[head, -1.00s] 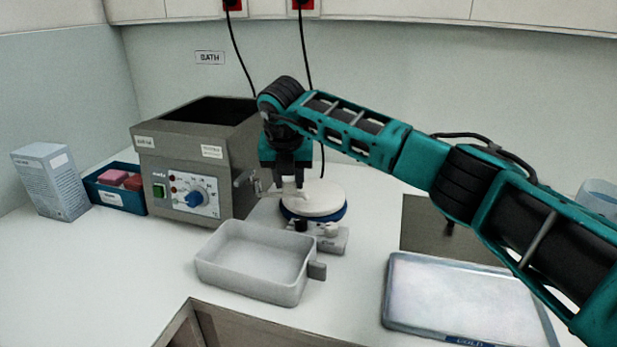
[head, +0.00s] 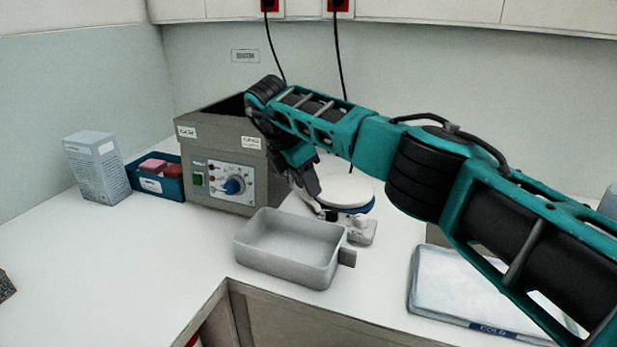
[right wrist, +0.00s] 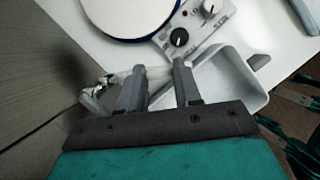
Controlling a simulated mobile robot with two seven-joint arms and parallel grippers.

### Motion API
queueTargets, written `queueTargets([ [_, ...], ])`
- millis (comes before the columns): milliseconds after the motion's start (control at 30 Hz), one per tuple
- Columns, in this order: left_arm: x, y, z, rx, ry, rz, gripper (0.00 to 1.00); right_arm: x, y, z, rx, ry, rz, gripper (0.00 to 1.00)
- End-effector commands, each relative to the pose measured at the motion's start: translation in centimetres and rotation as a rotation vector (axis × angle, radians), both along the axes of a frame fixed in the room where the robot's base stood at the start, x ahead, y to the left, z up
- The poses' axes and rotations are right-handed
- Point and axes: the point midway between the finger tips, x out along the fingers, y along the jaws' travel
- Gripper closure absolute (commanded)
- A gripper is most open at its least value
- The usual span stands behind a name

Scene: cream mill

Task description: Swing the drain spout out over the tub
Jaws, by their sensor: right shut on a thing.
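The drain spout (right wrist: 154,72) is a pale metal pipe from a valve at the side of the grey bath (head: 220,140). My right gripper (right wrist: 162,72) is shut on the spout, one finger on each side of it. In the head view my right gripper (head: 322,205) slants down between the bath and the tub, and mostly hides the spout. The tub (head: 290,280) is a pale grey open tray with a side handle, in front of the bath. It looks empty. In the right wrist view the tub (right wrist: 262,100) lies just right of the fingers. My left gripper is out of view.
A round white-topped plate with a blue rim (head: 345,190) and a small knobbed control unit (head: 360,234) stand close behind the tub. A cold tray (head: 480,290) lies at the right. A blue bin (head: 165,187) and a box (head: 97,165) stand left.

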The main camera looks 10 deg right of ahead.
Motion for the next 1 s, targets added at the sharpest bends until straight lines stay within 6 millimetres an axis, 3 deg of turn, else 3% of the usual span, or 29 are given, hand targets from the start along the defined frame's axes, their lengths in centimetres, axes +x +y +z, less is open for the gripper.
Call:
queueTargets([
  [500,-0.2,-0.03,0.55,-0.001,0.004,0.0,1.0,-0.1,0.45,0.06,0.003,-0.001,-0.142,1.0],
  [1000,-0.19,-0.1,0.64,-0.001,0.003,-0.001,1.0,-0.1,0.46,0.02,0.002,-0.001,-0.16,1.0],
])
